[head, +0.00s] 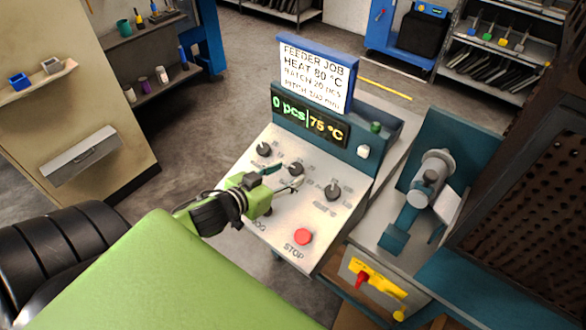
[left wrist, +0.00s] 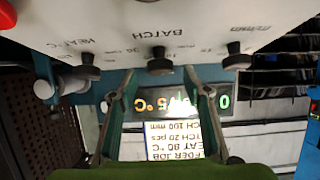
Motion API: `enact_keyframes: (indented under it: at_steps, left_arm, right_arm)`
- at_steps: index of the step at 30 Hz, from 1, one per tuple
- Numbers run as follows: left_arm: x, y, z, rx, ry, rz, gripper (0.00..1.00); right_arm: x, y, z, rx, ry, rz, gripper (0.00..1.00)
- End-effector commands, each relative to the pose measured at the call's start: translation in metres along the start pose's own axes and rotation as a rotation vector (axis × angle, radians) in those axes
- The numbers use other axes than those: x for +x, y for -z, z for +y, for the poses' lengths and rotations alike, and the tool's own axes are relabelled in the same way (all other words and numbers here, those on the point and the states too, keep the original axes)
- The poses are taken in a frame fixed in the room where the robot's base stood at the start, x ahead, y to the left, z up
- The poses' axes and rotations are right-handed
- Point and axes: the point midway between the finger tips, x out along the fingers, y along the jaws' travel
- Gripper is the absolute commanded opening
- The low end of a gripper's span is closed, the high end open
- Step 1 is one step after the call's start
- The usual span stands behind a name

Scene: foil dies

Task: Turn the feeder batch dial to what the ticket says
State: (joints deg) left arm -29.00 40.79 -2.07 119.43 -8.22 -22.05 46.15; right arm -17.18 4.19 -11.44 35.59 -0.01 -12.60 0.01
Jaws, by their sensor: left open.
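The feeder panel (head: 290,215) carries three black dials in a row. The middle one is the batch dial (head: 295,168), under the word BATCH in the upside-down left wrist view (left wrist: 160,63). The ticket (head: 315,77) reads FEEDER JOB, heat 80 °C, batch 20 pcs; its last line gives a pitch in mm. The display (head: 308,118) shows 0 pcs and 75 °C. My left gripper (head: 284,177) is open over the panel. In the left wrist view its fingertips (left wrist: 160,76) lie either side of the batch dial, seemingly short of it. My right gripper is out of view.
A red STOP button (head: 303,236) sits at the panel's front. A grey machine (head: 430,185) stands to the right.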

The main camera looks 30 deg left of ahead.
Motion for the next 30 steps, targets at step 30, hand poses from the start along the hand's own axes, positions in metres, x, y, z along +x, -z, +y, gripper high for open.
enact_keyframes:
  at_steps: [30]
  left_arm:
    - [0.037,0.0,0.0,0.001,-0.001,0.0,0.07]
  right_arm:
    - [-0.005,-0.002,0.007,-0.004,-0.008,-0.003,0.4]
